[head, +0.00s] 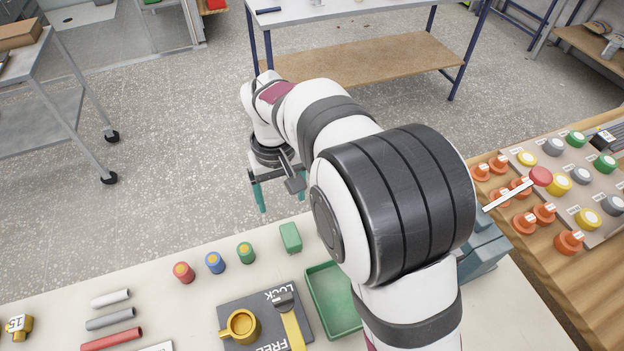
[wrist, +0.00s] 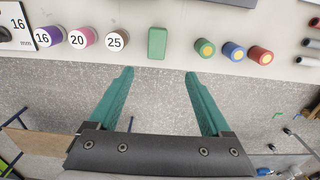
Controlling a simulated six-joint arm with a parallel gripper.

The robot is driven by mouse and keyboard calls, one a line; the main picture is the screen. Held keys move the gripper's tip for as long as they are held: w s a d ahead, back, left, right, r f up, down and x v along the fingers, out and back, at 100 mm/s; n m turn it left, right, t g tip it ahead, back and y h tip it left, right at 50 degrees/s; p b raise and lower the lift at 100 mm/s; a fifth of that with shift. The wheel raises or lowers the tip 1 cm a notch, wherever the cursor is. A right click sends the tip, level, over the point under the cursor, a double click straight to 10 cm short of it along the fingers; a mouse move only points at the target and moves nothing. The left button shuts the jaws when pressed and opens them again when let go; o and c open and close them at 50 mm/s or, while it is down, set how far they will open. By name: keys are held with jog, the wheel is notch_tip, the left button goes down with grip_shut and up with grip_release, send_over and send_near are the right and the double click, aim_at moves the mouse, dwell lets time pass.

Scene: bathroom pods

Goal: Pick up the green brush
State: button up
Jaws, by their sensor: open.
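A small green block (head: 290,237) stands near the far edge of the pale table; it also shows in the wrist view (wrist: 157,42). I cannot make out bristles or a handle, so I cannot tell whether it is the green brush. My gripper (head: 282,204) is open and empty, with two teal fingers pointing down. In the head view it appears past the table's far edge, over the floor. In the wrist view the gripper's fingertips (wrist: 159,74) are wide apart, and the block lies ahead of them, roughly in line with the gap.
Red (head: 184,272), blue (head: 215,263) and green (head: 246,253) round pieces stand left of the block. A green tray (head: 318,288) and a dark lock board (head: 232,306) are nearer. In the wrist view, numbered cylinders (wrist: 83,38) stand on the block's other side.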

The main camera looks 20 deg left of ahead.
aim_at(290, 234)
jog(key=f, duration=1)
jog(key=d+f, duration=0.1)
jog(key=f, duration=0.4)
jog(key=shift+d+f, duration=0.1)
jog(key=shift+f, duration=0.15)
grip_shut()
jog(key=shift+r, duration=0.15)
jog(key=shift+r, duration=0.3)
notch_tip(290, 234, up, 3)
jog(key=shift+f, duration=0.1)
jog(key=w+d+r, duration=0.3)
jog(key=d+r, duration=0.4)
jog(key=d, duration=0.4)
jog(key=shift+d+r, duration=0.15)
jog(key=shift+r, duration=0.05)
